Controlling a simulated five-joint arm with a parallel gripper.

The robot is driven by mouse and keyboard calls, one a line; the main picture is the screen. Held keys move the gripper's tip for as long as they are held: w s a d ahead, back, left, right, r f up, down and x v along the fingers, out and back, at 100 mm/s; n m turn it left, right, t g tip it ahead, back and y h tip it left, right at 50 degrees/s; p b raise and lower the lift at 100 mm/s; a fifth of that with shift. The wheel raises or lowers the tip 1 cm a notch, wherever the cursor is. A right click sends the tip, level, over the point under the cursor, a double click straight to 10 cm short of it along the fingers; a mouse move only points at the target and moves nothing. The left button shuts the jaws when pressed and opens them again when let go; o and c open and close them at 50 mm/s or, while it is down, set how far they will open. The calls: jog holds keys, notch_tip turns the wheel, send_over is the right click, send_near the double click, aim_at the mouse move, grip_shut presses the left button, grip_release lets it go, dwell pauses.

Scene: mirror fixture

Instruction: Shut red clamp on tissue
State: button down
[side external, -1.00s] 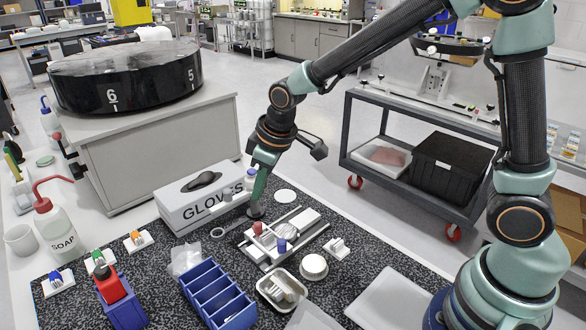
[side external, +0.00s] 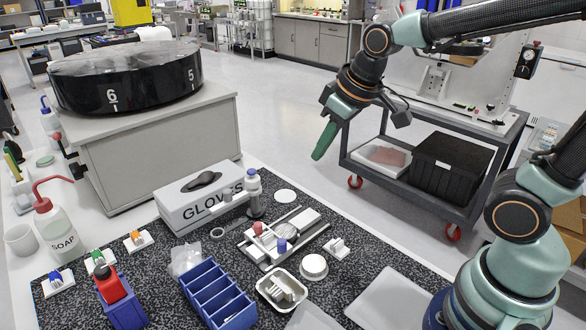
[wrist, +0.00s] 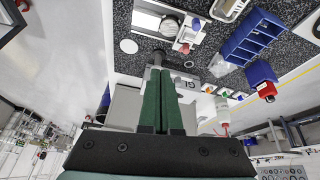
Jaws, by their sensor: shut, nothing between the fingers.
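The mirror fixture (side external: 312,226) is a pale plate on the speckled mat, with a round mirror (side external: 287,229) in its middle. A red clamp knob (side external: 257,229) stands at its left end and a blue knob (side external: 282,246) at its front. The red knob also shows in the wrist view (wrist: 184,47). I cannot make out a tissue on the fixture, nor whether the red clamp is shut. My gripper (side external: 319,156) is shut and empty, in the air above and behind the fixture, well apart from it. Its green fingers lie together in the wrist view (wrist: 158,70).
A small blue-capped bottle (side external: 253,184) stands on a dark round base between the gloves box (side external: 195,205) and the fixture. A blue bin (side external: 218,296), white tray (side external: 282,291) and round white container (side external: 314,267) are in front. The air around my gripper is free.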

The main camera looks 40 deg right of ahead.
jog(key=s+d+r+m, duration=0.1)
jog(key=s+d+m, duration=0.1)
jog(key=s, duration=0.3)
jog(key=shift+s+d+r+t+h, duration=0.25)
jog(key=shift+d+t+h, duration=0.05)
jog(key=shift+d, duration=0.3)
jog(key=c, duration=1.2)
grip_release()
jog(key=shift+s, duration=0.2)
jog(key=shift+c, duration=0.2)
jog(key=o, duration=0.5)
jog(key=g, duration=0.6)
send_over(258, 223)
notch_tip(258, 223, down, 9)
notch_tip(258, 223, down, 12)
jog(key=shift+r, duration=0.1)
